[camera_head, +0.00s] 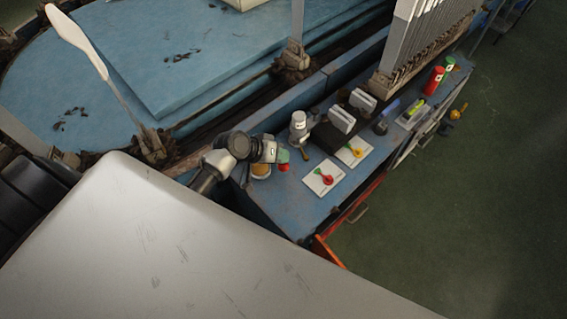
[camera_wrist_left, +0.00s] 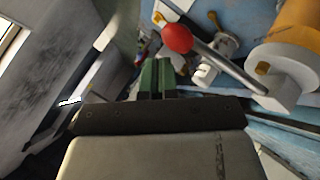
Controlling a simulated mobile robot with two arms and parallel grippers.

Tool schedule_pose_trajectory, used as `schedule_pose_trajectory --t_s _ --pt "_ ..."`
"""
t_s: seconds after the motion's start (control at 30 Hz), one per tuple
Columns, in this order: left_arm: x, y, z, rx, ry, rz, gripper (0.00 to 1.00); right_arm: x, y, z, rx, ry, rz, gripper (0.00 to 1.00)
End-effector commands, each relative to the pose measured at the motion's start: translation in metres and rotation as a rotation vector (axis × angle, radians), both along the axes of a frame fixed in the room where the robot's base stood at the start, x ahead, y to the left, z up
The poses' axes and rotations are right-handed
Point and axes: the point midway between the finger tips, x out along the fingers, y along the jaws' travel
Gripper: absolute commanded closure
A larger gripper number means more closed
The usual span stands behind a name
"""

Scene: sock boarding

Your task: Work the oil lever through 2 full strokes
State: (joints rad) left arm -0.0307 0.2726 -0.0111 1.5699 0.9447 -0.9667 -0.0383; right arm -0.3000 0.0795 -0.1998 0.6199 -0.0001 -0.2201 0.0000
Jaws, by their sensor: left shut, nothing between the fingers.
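The oil lever shows in the left wrist view as a grey rod with a red ball knob (camera_wrist_left: 177,38), sloping from the upper middle down to a pale block at the right. An amber cylinder (camera_wrist_left: 293,33) stands behind its pivot end. In the head view the red knob (camera_head: 284,168) sits at the near left of the blue bench, beside the amber cylinder (camera_head: 261,172). My left gripper (camera_head: 284,155), with green fingers, is just by the knob; its fingers (camera_wrist_left: 157,72) are shut and empty, below the knob in the wrist view. I cannot tell whether they touch. My right gripper is out of view.
A grey-white canister (camera_head: 299,122) stands behind the lever.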

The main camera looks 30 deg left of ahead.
Motion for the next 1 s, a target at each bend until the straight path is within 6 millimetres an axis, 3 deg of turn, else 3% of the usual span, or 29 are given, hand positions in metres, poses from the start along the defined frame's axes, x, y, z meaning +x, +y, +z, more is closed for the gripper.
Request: schedule_pose_trajectory --t_s 1.0 --pt "-0.001 -0.001 -0.012 0.0 0.0 0.0 1.0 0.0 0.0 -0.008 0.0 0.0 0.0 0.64"
